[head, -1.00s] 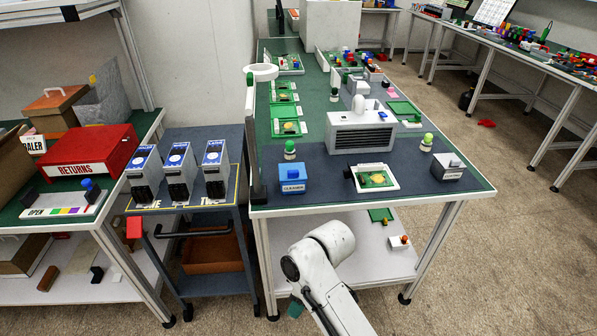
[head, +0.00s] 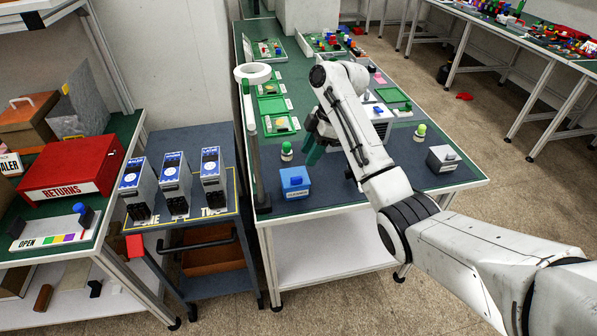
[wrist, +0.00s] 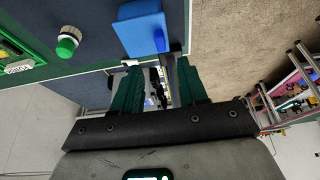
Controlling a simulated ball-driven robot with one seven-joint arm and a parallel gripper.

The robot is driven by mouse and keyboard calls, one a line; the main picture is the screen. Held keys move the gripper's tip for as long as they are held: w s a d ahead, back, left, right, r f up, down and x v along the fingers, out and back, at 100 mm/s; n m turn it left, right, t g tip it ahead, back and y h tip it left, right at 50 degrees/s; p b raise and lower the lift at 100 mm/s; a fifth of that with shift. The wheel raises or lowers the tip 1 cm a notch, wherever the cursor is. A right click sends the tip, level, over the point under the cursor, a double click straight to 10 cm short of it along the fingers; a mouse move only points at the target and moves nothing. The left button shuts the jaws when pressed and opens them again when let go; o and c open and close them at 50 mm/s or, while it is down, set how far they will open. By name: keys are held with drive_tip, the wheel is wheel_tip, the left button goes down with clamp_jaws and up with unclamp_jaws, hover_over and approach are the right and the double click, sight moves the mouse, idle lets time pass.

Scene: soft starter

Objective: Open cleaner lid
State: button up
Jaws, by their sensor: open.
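The cleaner box (head: 294,188) is a small blue box with a pale label on its front, near the front left corner of the dark bench top. Its blue lid looks shut, with a small blue tab on it. My gripper (head: 314,147) has teal fingers and is above the bench, behind and slightly right of the box. In the wrist view my gripper (wrist: 157,78) is open and empty, and the blue lid (wrist: 140,28) lies just beyond the fingertips, apart from them.
A cart (head: 180,215) with three machine units stands left of the bench.

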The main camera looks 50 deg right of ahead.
sight(297, 177)
drive_tip(key=p+x, duration=0.1)
drive_tip(key=x, duration=0.7)
drive_tip(key=shift+a+f, duration=0.1)
drive_tip(key=shift+f, duration=0.25)
clamp_jaws()
